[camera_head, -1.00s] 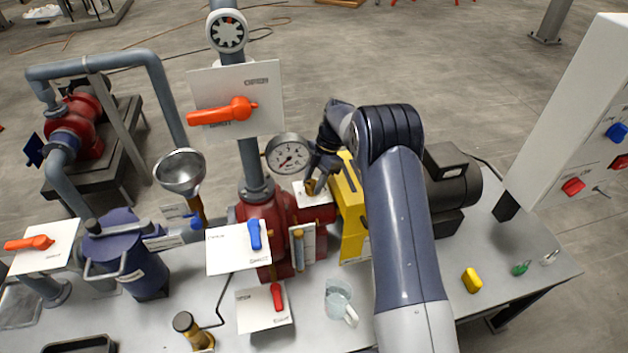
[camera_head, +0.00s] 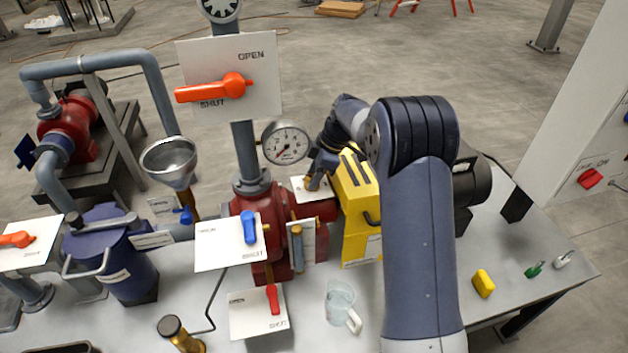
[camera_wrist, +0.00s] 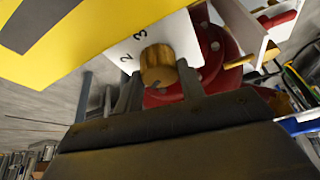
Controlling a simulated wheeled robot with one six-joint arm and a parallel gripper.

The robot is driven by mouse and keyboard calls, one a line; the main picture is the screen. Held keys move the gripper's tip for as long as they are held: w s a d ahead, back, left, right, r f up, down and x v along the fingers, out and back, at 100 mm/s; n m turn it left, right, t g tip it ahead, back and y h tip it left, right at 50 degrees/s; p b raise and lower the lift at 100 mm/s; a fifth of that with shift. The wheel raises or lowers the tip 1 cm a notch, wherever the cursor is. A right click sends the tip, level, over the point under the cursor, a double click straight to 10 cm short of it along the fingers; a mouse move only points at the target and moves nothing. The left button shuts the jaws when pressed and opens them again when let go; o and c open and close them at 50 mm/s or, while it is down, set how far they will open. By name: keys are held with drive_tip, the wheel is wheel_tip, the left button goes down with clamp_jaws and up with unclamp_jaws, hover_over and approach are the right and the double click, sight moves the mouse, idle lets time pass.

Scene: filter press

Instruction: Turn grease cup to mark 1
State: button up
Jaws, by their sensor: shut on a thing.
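The grease cup (camera_wrist: 158,66) is a round brass knob on a white plate (camera_wrist: 128,48) in the wrist view. The numbers 2 and 3 show on the plate; no 1 can be seen. My gripper (camera_wrist: 158,82) is shut on the grease cup, with one finger on each side of it. In the head view my gripper (camera_head: 318,172) is at the small white plate on top of the red pump (camera_head: 322,210), beside the yellow guard (camera_head: 362,205). The cup is mostly hidden there by my gripper.
A pressure gauge (camera_head: 286,143) stands just left of my gripper. The yellow guard is close on its right. Valve plates with a blue lever (camera_head: 249,228) and a red lever (camera_head: 273,299) are in front. A clear jug (camera_head: 340,303) stands on the table.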

drive_tip(key=shift+m, duration=0.4)
drive_tip(key=o, duration=1)
drive_tip(key=b+v, duration=0.1)
drive_tip(key=v, duration=0.9)
drive_tip(key=shift+d+r, duration=0.2)
drive_tip(key=shift+r, duration=0.15)
drive_tip(key=shift+s+f, duration=0.1)
drive_tip(key=x, duration=1)
drive_tip(key=shift+a+f+p, duration=0.1)
drive_tip(key=shift+a+p, duration=0.05)
drive_tip(key=shift+p, duration=0.15)
drive_tip(key=shift+a+f, duration=0.1)
drive_tip(key=shift+f, duration=0.1)
drive_tip(key=shift+n, duration=0.3)
